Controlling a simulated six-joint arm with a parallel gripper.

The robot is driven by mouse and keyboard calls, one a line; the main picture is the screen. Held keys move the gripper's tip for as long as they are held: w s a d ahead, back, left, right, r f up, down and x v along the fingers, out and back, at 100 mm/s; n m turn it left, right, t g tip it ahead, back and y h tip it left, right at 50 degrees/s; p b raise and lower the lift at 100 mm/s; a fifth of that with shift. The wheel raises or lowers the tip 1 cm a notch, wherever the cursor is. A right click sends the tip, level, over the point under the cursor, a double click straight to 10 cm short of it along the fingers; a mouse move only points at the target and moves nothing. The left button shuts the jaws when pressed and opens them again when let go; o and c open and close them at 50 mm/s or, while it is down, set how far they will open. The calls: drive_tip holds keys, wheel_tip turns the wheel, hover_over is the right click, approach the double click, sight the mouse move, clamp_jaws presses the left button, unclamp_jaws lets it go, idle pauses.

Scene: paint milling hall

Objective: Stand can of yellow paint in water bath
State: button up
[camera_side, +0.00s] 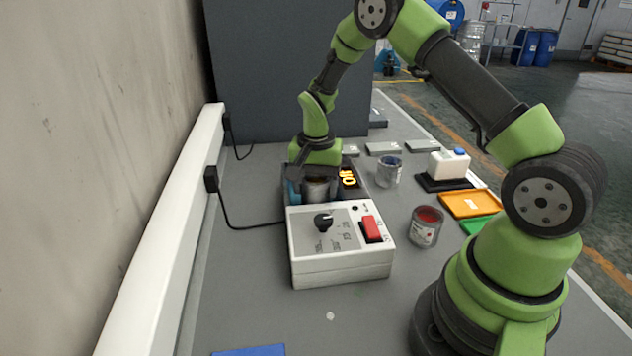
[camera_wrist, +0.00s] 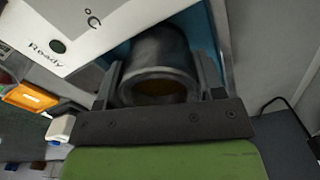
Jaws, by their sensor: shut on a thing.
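The can of yellow paint (camera_side: 318,190) is a grey metal can; in the wrist view (camera_wrist: 155,52) I look into its open top and see dark yellow paint inside. My gripper (camera_side: 316,178) points down and is shut around the can's upper wall, one finger on each side in the wrist view (camera_wrist: 160,80). The water bath (camera_side: 340,250) has a white control box with a knob and red switch; its blue basin (camera_wrist: 207,28) shows around the can. The can is upright at the basin, its bottom hidden by the control box, so I cannot tell whether it rests on the floor.
A can of red paint (camera_side: 426,226) and a can with blue-grey paint (camera_side: 389,172) stand to the right. Beyond are a white bottle (camera_side: 449,164) on a dark base, an orange tray (camera_side: 468,204) and a green one (camera_side: 476,224). A cable runs left to the wall.

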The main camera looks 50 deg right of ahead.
drive_tip(key=shift+f, duration=0.55)
drive_tip(key=o, duration=1.1)
drive_tip(key=shift+c, duration=0.2)
wheel_tip(320, 180, up, 10)
